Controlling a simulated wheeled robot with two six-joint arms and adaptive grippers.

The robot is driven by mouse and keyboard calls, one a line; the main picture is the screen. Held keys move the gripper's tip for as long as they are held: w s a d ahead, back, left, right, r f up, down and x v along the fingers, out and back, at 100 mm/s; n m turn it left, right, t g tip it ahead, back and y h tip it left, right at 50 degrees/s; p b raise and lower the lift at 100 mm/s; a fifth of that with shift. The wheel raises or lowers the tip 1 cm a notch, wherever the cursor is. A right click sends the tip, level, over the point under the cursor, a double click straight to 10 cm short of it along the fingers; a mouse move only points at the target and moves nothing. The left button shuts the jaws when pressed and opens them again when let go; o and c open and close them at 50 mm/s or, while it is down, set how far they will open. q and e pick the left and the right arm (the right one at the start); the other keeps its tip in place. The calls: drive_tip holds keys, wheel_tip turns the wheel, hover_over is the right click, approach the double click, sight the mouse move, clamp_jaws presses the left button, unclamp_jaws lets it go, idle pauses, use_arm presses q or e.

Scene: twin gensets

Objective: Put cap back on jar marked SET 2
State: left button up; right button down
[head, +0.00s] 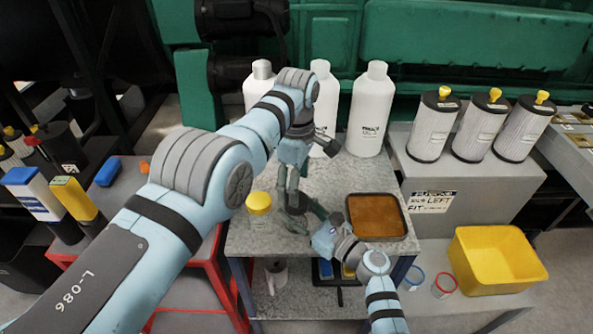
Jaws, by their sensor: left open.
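A small clear jar with a yellow lid (259,203) stands upright on the front left of the grey speckled table (335,172). My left gripper (293,203) is open and points down at the table to the right of that jar. A dark round thing (292,220) is at its fingertips, partly covered, and I cannot tell if it is a cap or an open jar. My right gripper (318,222) comes in from the lower right, close to the left one, and its fingers are partly hidden. No SET 2 marking is readable.
A brown-filled square tray (377,217) lies right of the grippers. White bottles (370,110) stand behind. Filters (433,125) stand on a grey block.

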use_arm(q)
drive_tip(key=shift+f, duration=2.2)
drive_tip(key=shift+s, duration=0.1)
drive_tip(key=c, duration=1.2)
drive_tip(key=shift+c, duration=0.3)
drive_tip(key=m, duration=0.4)
drive_tip(key=shift+m, duration=0.4)
drive_tip(key=m, duration=0.5)
drive_tip(key=shift+a+f+m, duration=0.1)
drive_tip(key=shift+m, duration=0.2)
drive_tip(key=o, duration=1.3)
